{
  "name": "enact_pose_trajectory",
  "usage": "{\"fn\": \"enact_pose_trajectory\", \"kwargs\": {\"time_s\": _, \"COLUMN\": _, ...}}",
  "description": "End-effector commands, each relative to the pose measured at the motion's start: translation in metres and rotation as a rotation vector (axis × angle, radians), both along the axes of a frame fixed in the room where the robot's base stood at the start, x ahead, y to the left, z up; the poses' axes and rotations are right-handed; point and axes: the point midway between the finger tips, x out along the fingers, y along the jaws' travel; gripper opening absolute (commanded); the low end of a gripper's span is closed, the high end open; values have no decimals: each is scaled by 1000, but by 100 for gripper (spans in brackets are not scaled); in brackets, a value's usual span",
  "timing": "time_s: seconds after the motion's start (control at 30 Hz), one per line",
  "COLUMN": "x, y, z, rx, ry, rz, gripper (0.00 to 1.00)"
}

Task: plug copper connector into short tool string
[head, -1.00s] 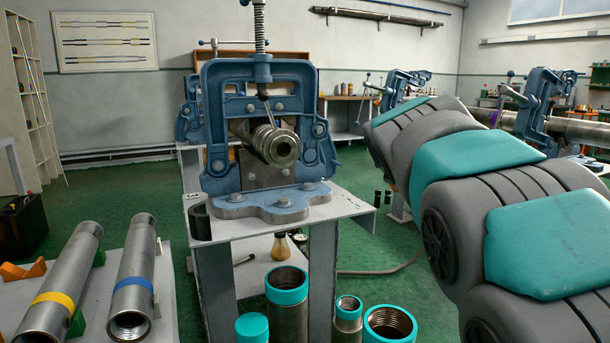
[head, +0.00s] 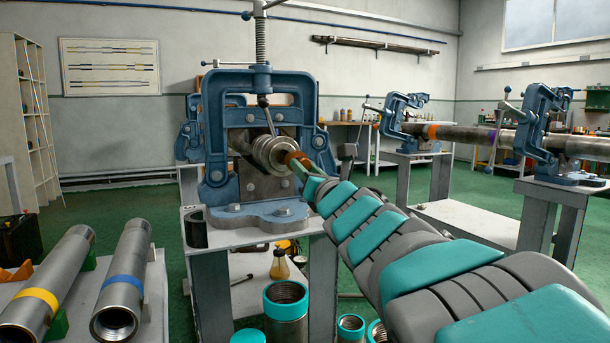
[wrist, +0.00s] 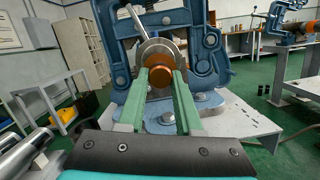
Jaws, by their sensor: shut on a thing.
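The short tool string (head: 268,152) is a steel pipe end clamped in the blue pipe vise (head: 212,120) on a grey stand. The copper connector (head: 295,160) is at the front end of the string, in line with its bore. In the wrist view the orange-brown connector (wrist: 160,76) sits between the tips of two green fingers, with the steel ring of the string (wrist: 172,47) right behind it. My gripper (wrist: 160,82) is shut on the connector. How deep the connector sits in the bore is hidden.
Two pipes with a yellow band (head: 37,298) and a blue band (head: 122,282) lie on a table at left. Teal-rimmed pipe pieces (head: 286,300) stand below the vise. A long pipe in two more vises (head: 540,135) is at right. Green floor is open between the stands.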

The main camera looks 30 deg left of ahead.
Motion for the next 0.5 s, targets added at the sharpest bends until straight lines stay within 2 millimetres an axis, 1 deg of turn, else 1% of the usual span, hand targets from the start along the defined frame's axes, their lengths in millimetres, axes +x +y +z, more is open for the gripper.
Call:
{"fn": "enact_pose_trajectory", "kwargs": {"time_s": 0.3, "x": -1, "y": 1, "z": 1, "rx": 3, "ry": -2, "rz": 4, "gripper": 0}}
{"fn": "enact_pose_trajectory", "kwargs": {"time_s": 0.5, "x": -3, "y": -2, "z": -3, "rx": -3, "ry": -3, "rz": 1, "gripper": 0}}
